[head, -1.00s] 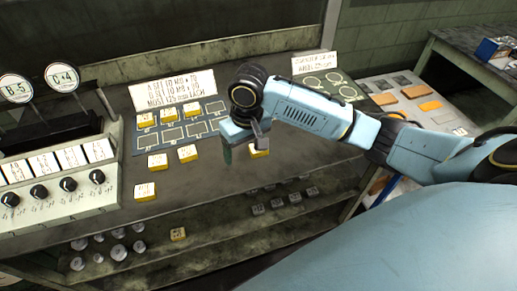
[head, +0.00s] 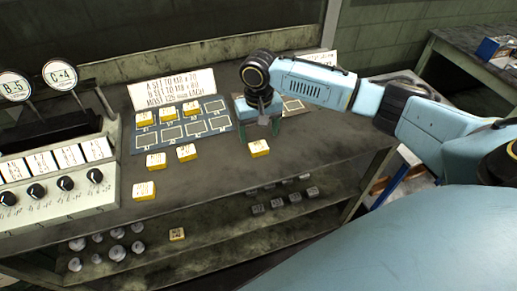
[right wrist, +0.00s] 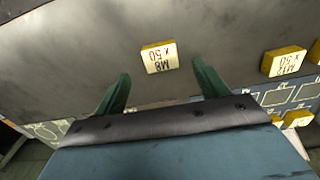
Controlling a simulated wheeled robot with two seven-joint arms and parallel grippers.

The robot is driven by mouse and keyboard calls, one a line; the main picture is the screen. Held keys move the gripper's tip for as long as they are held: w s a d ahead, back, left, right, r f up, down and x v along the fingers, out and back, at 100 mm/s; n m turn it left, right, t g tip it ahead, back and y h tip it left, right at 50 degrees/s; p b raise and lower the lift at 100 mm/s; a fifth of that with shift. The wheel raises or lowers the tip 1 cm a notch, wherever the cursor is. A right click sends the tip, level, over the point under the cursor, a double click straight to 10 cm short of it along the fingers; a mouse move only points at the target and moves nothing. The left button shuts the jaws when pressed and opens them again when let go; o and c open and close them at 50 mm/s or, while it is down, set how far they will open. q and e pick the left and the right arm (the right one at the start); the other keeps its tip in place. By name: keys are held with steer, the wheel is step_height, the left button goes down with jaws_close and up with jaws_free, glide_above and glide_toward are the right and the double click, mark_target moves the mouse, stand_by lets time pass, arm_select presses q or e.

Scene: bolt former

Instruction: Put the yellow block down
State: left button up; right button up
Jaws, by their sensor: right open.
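A yellow block (head: 259,148) with a white label lies on the dark bench top, apart from the other blocks. In the right wrist view the yellow block (right wrist: 159,56) reads M8 x 50 and lies beyond the fingertips, roughly centred between them. My right gripper (head: 258,129) is open and empty, on the far side of the block. Its two green fingers (right wrist: 160,72) are spread apart, with no visible contact with the block. My left gripper is not in view.
Three loose yellow blocks (head: 186,153) lie to the left. A blue-grey mat (head: 197,127) with outlined slots holds more blocks behind them. A sign (head: 172,88) stands behind the mat. A control panel (head: 60,190) is at the left.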

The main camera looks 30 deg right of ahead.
mark_target(259, 146)
step_height(259, 146, down, 5)
steer(key=shift+f+b, duration=0.1)
steer(key=shift+b, duration=0.25)
steer(key=c, duration=1.2)
